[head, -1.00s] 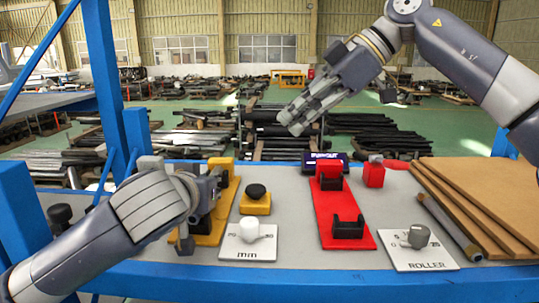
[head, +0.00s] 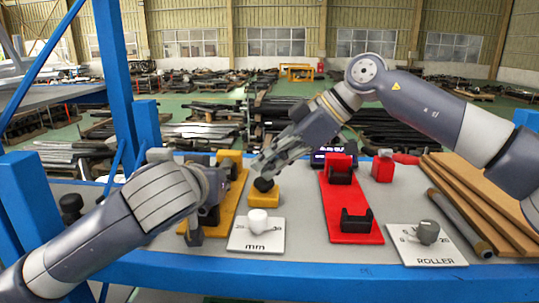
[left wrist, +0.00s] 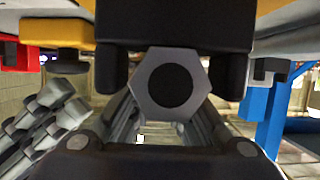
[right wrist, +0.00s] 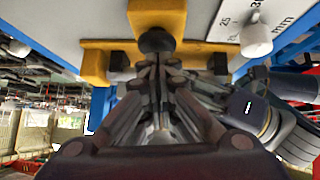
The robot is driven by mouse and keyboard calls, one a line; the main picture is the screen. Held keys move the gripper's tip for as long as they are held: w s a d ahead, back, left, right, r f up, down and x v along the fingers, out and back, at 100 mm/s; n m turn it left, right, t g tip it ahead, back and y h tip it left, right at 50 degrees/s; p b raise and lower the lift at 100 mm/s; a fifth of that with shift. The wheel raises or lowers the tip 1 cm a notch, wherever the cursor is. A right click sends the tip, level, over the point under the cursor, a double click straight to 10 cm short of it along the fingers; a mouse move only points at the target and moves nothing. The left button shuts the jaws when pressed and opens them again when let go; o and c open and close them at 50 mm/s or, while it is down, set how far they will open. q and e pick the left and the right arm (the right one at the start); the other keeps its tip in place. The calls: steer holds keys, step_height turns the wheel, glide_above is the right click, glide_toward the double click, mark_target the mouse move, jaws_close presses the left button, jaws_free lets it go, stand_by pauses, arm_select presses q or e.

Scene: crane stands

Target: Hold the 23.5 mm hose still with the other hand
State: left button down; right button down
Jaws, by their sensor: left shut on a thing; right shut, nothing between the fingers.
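A grey hexagonal fitting with a dark round centre (left wrist: 142,83), which I take as the end of the 23.5 mm hose, sits between the fingers of my left gripper (left wrist: 165,120). A black cradle (left wrist: 172,25) is right against it in the left wrist view. In the head view my left gripper (head: 212,192) is shut at the yellow stand (head: 237,183), and the hose itself is mostly hidden. My right gripper (head: 262,168) is shut and empty, its tips close to the black knob (head: 264,185) on a yellow block (head: 263,199); it also shows in the right wrist view (right wrist: 158,68).
A white mm dial plate (head: 254,241) lies in front. A red stand (head: 352,232) with black cradles, a red block (head: 382,168) and a ROLLER dial plate (head: 424,254) are to the right. Brown boards (head: 478,195) and a grey tube (head: 455,220) lie at the far right.

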steer(key=shift+f, duration=0.1)
steer(key=shift+f, duration=0.85)
arm_select(q)
steer(key=shift+s+a+r, duration=0.1)
steer(key=shift+s, duration=0.05)
arm_select(e)
steer(key=shift+s+f, duration=0.15)
steer(key=shift+f, duration=0.1)
steer(key=shift+a+r, duration=0.1)
steer(key=shift+r, duration=0.4)
arm_select(q)
steer(key=shift+w, duration=0.25)
arm_select(e)
step_height(320, 180, up, 4)
steer(key=shift+f, duration=0.25)
arm_select(q)
steer(key=shift+s, duration=0.15)
arm_select(e)
steer(key=v, duration=1)
steer(key=shift+r, duration=0.2)
